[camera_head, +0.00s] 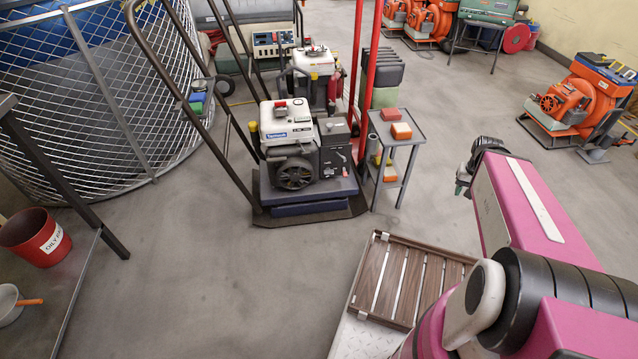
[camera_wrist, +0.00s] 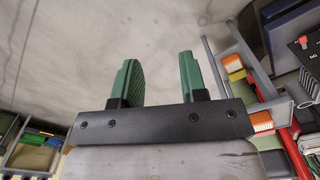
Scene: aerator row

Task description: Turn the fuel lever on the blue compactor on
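The blue compactor (camera_head: 288,146) stands upright in the middle of the head view, with a white and grey engine on a blue base plate. A dark panel with small red details (camera_head: 338,150) is on the engine's right side; I cannot tell which part is the fuel lever or how it is set. My gripper (camera_head: 464,180) hangs to the right of the compactor, well apart from it. In the wrist view my gripper (camera_wrist: 158,62) has its two green fingers apart, with only bare floor between them. Part of the compactor's dark body (camera_wrist: 303,45) shows at the right edge of that view.
A small grey side table (camera_head: 409,143) with orange blocks (camera_head: 401,131) stands just right of the compactor. A tall red frame (camera_head: 372,60) rises behind it. A slatted wooden tray (camera_head: 400,281) is in front. A red bucket (camera_head: 35,238) is at left. The floor between is clear.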

